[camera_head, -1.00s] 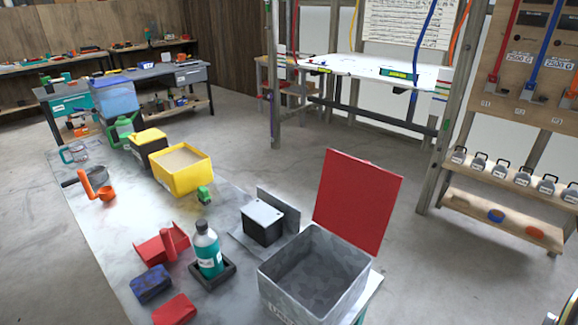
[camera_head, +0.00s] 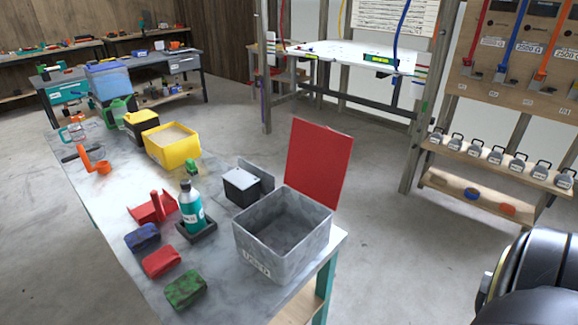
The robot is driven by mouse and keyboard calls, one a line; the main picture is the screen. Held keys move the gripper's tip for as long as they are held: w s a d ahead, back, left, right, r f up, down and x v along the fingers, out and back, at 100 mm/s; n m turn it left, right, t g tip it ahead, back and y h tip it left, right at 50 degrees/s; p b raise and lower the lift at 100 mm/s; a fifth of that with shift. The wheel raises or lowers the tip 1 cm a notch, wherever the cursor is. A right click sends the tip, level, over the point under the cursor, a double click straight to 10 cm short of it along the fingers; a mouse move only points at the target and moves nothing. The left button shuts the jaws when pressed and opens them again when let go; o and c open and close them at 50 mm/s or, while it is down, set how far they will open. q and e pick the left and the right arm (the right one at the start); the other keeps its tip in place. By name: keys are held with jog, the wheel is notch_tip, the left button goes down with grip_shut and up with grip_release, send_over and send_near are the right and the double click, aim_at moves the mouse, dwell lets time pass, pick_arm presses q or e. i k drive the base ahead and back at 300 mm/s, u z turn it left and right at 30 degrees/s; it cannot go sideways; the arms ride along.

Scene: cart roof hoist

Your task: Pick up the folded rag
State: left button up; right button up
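Three folded, cloth-like bundles lie in a row on the near left part of the workbench top. They are a blue rag (camera_head: 142,237), a red rag (camera_head: 161,261) and a green rag (camera_head: 186,289), the nearest one. Nothing touches them from above. Neither of my grippers is in view. A dark rounded part at the lower right edge looks like a link of my own arm.
A grey bin (camera_head: 283,247) with a raised red lid (camera_head: 318,162) stands right of the rags. A teal bottle (camera_head: 191,210) in a dark tray, a red holder (camera_head: 152,208), a black box (camera_head: 241,187) and a yellow bin (camera_head: 172,152) stand farther back.

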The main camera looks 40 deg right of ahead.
aim_at(143, 237)
jog(key=u, duration=3.2)
jog(key=k, duration=3)
jog(key=z, duration=2)
jog(key=i, duration=0.55)
jog(key=u, duration=0.05)
